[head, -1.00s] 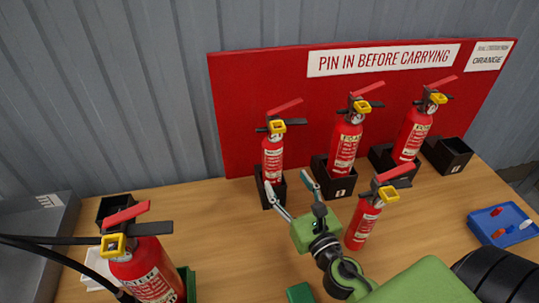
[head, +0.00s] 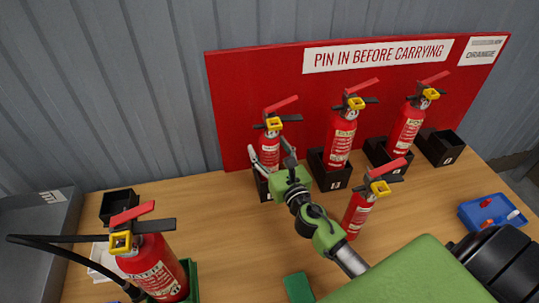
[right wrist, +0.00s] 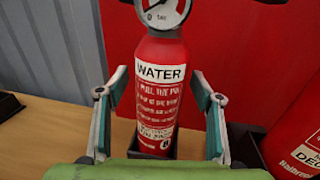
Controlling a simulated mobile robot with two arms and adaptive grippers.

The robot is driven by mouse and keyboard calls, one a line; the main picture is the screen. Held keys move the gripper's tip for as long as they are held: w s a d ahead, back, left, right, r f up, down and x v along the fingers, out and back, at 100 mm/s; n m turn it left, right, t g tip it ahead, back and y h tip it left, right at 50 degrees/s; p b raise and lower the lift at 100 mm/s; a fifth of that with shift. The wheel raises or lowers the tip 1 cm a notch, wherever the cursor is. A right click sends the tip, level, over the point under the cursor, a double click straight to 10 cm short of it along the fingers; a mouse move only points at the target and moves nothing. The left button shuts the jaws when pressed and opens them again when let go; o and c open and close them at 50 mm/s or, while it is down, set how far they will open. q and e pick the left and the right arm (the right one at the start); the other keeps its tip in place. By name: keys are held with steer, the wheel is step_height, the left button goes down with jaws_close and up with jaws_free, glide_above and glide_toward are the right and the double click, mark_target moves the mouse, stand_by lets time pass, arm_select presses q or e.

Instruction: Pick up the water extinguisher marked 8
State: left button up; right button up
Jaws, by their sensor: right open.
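The water extinguisher (head: 270,141) is red with a yellow pin tag and red lever. It stands upright in a black holder (head: 263,187) at the left of the red board. In the right wrist view it (right wrist: 160,55) fills the middle, with the word WATER on its label; a small dark mark low on the label looks like 8 but is hard to read. My right gripper (head: 271,153) is open, with one finger on each side of the cylinder. In the wrist view gaps show between fingers and body. My left gripper is not in view.
Two red extinguishers (head: 341,140) (head: 407,127) stand in holders to the right, beside an empty holder (head: 440,147). Another extinguisher (head: 358,212) stands close to my right arm. A larger one (head: 158,268) stands front left. A blue tray (head: 490,213) lies far right.

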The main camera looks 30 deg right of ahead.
steer(key=shift+s, duration=0.1)
steer(key=shift+c, duration=0.9)
steer(key=c, duration=1.3)
steer(key=shift+r, duration=0.15)
jaws_close()
